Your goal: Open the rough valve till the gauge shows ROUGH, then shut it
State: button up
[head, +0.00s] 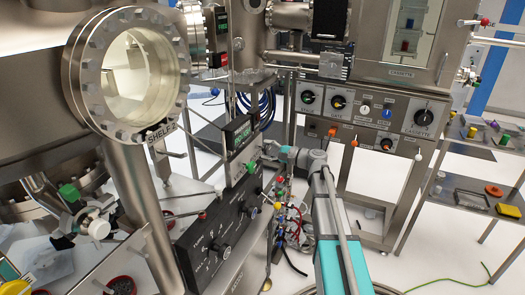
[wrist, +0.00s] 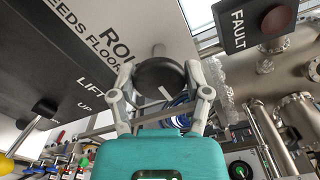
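A round black knob (wrist: 160,76) stands beside a label starting "ROU" (wrist: 118,38) in the wrist view; the rest of the word is hidden behind my gripper and the knob. My gripper (wrist: 160,72) has one finger on each side of the knob, close to its rim. I cannot tell whether the fingers press on it. In the head view my gripper (head: 268,150) is at the right side of the dark control panel (head: 212,232), and the knob cannot be made out there. A small box with a green display (head: 238,132), perhaps the gauge, sits above the panel; its text is unreadable.
A FAULT sign (wrist: 237,25) with a dark red lamp (wrist: 278,20) hangs near my gripper's right side. A round flanged window (head: 128,75) stands left, a grey knob panel (head: 365,112) behind. Coloured fittings and cables crowd below.

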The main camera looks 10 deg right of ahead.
jog(key=shift+o, duration=0.9)
jog(key=shift+d, duration=0.25)
jog(key=shift+o, duration=1)
jog(key=shift+a, duration=0.1)
jog(key=shift+a, duration=0.1)
jog(key=shift+s, duration=0.1)
jog(key=v, duration=1.2)
